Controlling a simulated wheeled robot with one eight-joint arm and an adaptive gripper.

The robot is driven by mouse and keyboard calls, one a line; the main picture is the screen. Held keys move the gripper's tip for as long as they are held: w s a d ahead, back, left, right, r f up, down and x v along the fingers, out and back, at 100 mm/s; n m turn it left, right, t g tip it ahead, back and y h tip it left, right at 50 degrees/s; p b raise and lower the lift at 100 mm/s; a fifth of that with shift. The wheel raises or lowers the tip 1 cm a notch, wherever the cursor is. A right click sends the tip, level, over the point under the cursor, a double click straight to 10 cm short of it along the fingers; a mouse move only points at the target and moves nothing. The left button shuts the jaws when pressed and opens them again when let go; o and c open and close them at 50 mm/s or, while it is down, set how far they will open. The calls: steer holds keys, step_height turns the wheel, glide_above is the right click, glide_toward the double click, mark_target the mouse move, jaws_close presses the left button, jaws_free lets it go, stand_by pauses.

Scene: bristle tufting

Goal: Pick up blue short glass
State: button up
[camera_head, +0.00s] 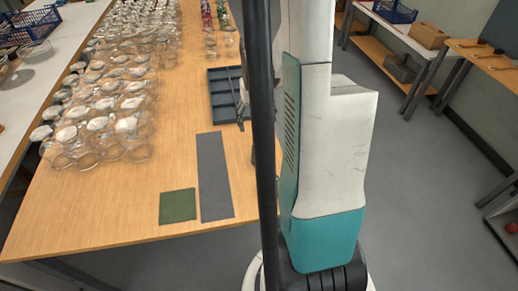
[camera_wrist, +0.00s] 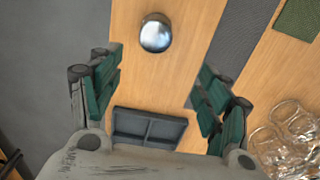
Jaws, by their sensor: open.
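A small round, shiny, silver-blue object (camera_wrist: 156,36) stands alone on the wooden table in the wrist view. I cannot tell for sure whether it is the blue short glass. My gripper (camera_wrist: 160,92) is open, with its green-padded fingers spread wide and nothing between them except bare table and part of a tray. The round object lies beyond the fingertips, towards the top of the picture. In the head view my own arm hides that part of the table and most of my gripper, and I see no clearly blue short glass there.
A dark compartment tray (camera_head: 225,95) lies on the table and also shows in the wrist view (camera_wrist: 148,128). A grey mat (camera_head: 214,175) and a green mat (camera_head: 178,206) lie near the front edge. Many clear glasses (camera_head: 100,124) crowd the left side. Coloured glasses (camera_head: 207,18) stand farther back.

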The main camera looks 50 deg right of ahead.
mark_target(259, 147)
steer(key=f+b, duration=0.1)
steer(key=f, duration=0.3)
steer(key=f+b, duration=0.2)
steer(key=f, duration=0.2)
steer(key=shift+s+d+f, duration=0.1)
steer(key=shift+s+f, duration=0.1)
steer(key=shift+f, duration=0.15)
steer(key=shift+s+f+b, duration=0.2)
steer(key=shift+f+b, duration=0.45)
steer(key=shift+f, duration=0.65)
steer(key=shift+s+f+b, duration=0.2)
steer(key=shift+f+b, duration=0.4)
steer(key=shift+f, duration=0.7)
steer(key=c, duration=1.4)
steer(key=shift+r, duration=0.2)
